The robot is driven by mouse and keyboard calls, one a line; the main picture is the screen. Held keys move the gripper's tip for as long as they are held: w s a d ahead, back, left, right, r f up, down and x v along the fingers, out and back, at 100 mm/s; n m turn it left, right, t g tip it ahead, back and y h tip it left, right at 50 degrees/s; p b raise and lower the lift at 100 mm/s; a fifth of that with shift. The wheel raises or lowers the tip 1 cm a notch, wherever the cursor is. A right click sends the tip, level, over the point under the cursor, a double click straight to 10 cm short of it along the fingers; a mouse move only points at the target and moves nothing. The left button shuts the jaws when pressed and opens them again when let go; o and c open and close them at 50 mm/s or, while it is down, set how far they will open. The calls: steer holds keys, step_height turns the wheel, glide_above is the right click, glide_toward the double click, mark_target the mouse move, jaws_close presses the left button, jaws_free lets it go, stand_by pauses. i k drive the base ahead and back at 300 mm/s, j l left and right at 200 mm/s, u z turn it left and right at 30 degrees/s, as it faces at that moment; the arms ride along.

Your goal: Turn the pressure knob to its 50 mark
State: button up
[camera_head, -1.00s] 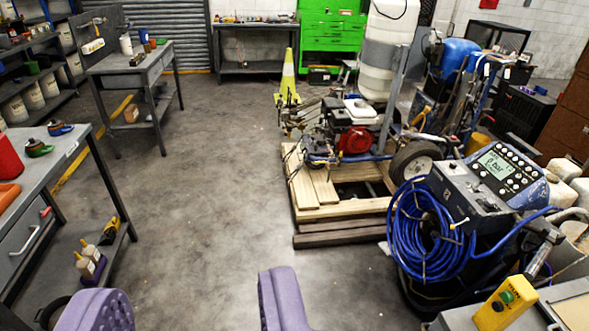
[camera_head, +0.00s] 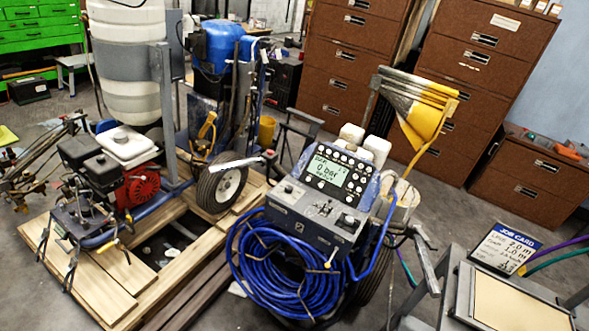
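The blue and grey line striper (camera_head: 310,215) stands in the lower middle, with a coil of blue hose (camera_head: 270,262) on its front. Its tilted display (camera_head: 327,170) reads 0 bar and has round buttons around it. Below the display, a grey control box (camera_head: 312,218) carries a dark round knob (camera_head: 347,221) at right and a smaller round fitting (camera_head: 288,189) at left. I cannot tell for sure which is the pressure knob, and no scale marks are readable. My gripper is out of view.
A wooden pallet (camera_head: 75,262) with a red and black engine (camera_head: 135,185) stands at left. Brown drawer cabinets (camera_head: 350,80) line the back. A job card (camera_head: 505,247) stands on a bench at lower right. Grey floor shows between the striper and the cabinets.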

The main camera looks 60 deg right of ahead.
mark_target(289, 189)
steer(key=i+l+z, duration=0.15)
steer(key=i+z, duration=0.25)
steer(key=i, duration=0.25)
steer(key=i+z, duration=0.4)
steer(key=i, duration=0.25)
steer(key=i+l+u, duration=0.15)
steer(key=i+l, duration=0.25)
steer(key=i, duration=0.15)
steer(key=i+l+u, duration=0.15)
steer(key=i+l, duration=0.25)
steer(key=i, duration=0.1)
